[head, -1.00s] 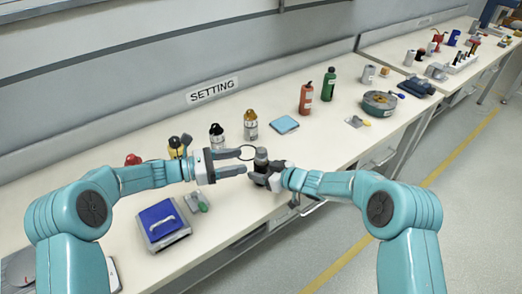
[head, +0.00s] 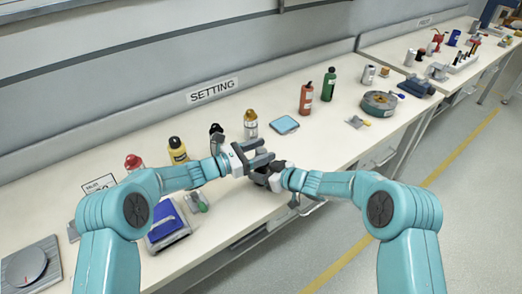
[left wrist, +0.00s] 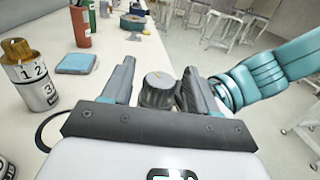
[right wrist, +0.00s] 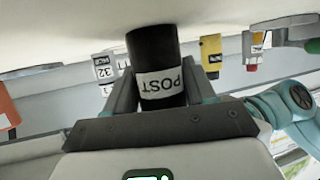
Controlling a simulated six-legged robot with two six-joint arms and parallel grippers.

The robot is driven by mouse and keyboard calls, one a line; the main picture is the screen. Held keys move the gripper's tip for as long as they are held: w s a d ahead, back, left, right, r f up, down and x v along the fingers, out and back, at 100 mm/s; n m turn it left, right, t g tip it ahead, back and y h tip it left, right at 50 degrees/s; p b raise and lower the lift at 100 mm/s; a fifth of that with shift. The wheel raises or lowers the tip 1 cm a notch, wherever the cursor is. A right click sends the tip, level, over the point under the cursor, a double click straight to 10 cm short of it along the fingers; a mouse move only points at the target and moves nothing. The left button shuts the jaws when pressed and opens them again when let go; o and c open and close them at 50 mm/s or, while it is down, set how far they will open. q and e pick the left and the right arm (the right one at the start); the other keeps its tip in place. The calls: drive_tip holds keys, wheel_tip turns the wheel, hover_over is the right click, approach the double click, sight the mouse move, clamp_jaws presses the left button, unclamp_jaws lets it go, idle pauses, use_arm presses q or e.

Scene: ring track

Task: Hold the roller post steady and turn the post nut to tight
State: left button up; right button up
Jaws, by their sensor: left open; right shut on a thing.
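The roller post (right wrist: 152,55) is a dark cylinder with a white label reading POST, seen in the right wrist view. My right gripper (right wrist: 158,85) is shut on it, one finger on each side; in the head view that gripper (head: 280,174) is at the bench's front part. The post nut (left wrist: 158,90) is a ribbed dark grey knob with a pale top and a small yellow mark, seen in the left wrist view. My left gripper (left wrist: 160,85) is open, its fingers on either side of the nut; I cannot tell whether they touch it. In the head view my left gripper (head: 262,160) hides most of the nut.
Bottles stand behind my grippers, among them a gold-capped one (head: 250,125) and a yellow one (head: 178,152). A blue pad (head: 285,124) lies at the back. A blue-topped box (head: 165,222) stands at the front left. The bench's front edge is close to my right gripper.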

use_arm(q)
drive_tip(key=shift+d, duration=0.1)
drive_tip(key=c, duration=0.9)
drive_tip(key=shift+c, duration=0.2)
drive_tip(key=shift+w+g, duration=0.1)
drive_tip(key=shift+g, duration=0.2)
drive_tip(key=m+g+h, duration=0.1)
drive_tip(key=m+g, duration=0.1)
drive_tip(key=shift+w+g, duration=0.1)
drive_tip(key=shift+g, duration=0.2)
drive_tip(key=shift+m+g+h, duration=0.3)
drive_tip(key=shift+m+g, duration=0.2)
drive_tip(key=shift+g, duration=0.1)
drive_tip(key=o, duration=0.9)
